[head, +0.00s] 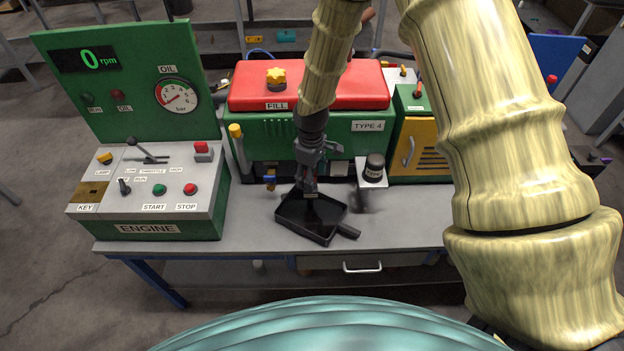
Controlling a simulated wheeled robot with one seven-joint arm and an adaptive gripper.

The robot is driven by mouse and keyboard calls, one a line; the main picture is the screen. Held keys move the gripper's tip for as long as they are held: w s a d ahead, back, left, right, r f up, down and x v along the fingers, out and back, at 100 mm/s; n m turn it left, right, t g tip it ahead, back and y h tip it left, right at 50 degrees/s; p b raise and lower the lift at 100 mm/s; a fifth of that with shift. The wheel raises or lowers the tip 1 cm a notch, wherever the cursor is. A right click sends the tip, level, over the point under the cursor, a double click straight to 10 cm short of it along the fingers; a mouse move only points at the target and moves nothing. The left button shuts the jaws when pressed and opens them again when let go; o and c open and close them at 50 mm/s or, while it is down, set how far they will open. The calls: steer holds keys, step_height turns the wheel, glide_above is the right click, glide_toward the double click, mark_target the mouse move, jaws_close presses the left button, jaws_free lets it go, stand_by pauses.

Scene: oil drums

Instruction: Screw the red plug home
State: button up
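My gripper (309,188) points down over the black drain pan (295,222), in front of the green engine block (350,145). Its fingers are small and dark here, and I cannot tell whether they are open or shut, or whether anything is between them. I cannot make out the red plug; the gripper and my arm cover part of the engine's lower front. A small blue and orange fitting (270,181) shows low on the engine front, left of the gripper. The pan lies on the bench with its handle toward the right.
A dark cylindrical filter (374,168) stands on a white bracket right of the gripper. The engine control box (150,190) fills the bench's left side. A red cover (330,85) with a yellow fill cap (276,77) tops the engine. The bench front (400,228) is clear.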

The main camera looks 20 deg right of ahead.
steer(key=r, duration=0.8)
steer(key=shift+w+d+r, duration=0.15)
steer(key=shift+w+r, duration=0.1)
steer(key=shift+w, duration=0.05)
steer(key=shift+s+r, duration=0.1)
steer(key=shift+r, duration=0.25)
steer(key=shift+f, duration=0.1)
